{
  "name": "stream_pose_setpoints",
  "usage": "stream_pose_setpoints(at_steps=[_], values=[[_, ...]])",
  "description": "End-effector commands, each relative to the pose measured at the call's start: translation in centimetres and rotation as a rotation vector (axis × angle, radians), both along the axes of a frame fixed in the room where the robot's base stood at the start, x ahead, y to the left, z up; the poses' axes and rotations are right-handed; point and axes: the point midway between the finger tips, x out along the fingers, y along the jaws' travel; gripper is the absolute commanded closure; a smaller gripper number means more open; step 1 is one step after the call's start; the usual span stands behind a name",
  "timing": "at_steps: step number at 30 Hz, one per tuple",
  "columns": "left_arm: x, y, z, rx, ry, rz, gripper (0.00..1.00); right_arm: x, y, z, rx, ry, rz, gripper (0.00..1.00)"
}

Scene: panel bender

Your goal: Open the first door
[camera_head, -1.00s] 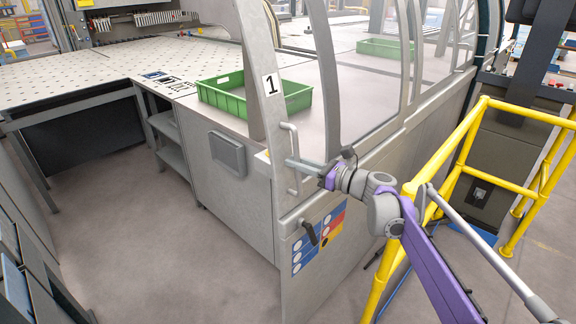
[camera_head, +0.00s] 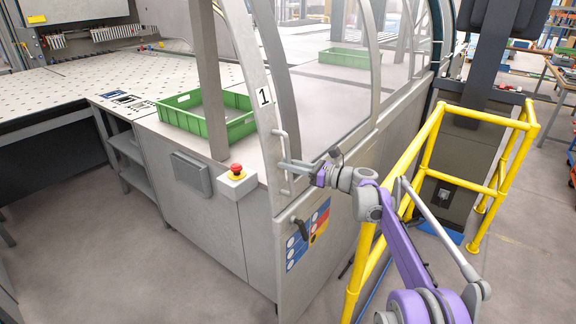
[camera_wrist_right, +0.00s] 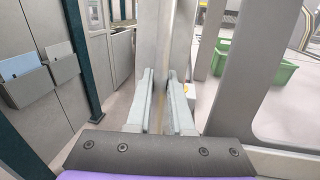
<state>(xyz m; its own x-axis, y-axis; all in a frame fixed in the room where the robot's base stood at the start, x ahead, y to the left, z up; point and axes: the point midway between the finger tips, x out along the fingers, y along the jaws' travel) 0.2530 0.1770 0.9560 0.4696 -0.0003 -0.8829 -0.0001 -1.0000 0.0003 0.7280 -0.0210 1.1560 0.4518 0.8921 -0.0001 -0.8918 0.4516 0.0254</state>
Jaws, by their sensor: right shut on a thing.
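The first door (camera_head: 262,120) is a grey curved frame with a clear pane and a "1" label. Its lower panel (camera_head: 300,262) carries coloured signs and a dark lever. A vertical bar handle (camera_head: 281,138) sits on the door's front edge. My right gripper (camera_head: 285,166) is shut on the handle; the arm reaches in from the right. In the right wrist view, the fingers (camera_wrist_right: 163,100) stand on both sides of a grey upright bar, their contact partly hidden. A gap shows between the door edge and a grey post (camera_head: 208,80) to its left. My left gripper is not in view.
A red stop button (camera_head: 236,169) on a grey box stands left of the door edge. A green crate (camera_head: 185,125) sits on the machine table behind. A yellow railing (camera_head: 400,180) stands close beside my right arm. Open floor (camera_head: 130,260) lies at the left.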

Motion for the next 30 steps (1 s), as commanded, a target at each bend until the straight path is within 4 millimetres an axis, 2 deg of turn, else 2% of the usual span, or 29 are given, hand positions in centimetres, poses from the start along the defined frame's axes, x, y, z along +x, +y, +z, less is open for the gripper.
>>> stream_pose_setpoints(at_steps=[3,4,8,16,20,23,30], values=[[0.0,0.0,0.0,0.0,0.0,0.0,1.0,0.0,0.0,-0.1,-0.002,0.0,0.001,1.0],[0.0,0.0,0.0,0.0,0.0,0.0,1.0,-0.1,0.0,-0.1,-0.002,0.0,0.001,0.75],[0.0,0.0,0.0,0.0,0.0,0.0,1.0,-0.1,0.1,-0.1,-0.001,0.0,0.001,0.52],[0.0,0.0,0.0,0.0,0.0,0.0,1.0,-0.1,0.0,0.0,-0.001,0.0,0.001,0.5],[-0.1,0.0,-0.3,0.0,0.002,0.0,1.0,-0.4,-0.7,-0.1,-0.001,0.0,0.0,0.5],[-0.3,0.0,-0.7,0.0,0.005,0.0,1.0,-1.0,-2.0,-0.2,0.0,0.001,-0.002,0.5],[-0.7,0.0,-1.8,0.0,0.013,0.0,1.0,-3.3,-6.4,-0.3,-0.001,0.0,-0.002,0.5]])
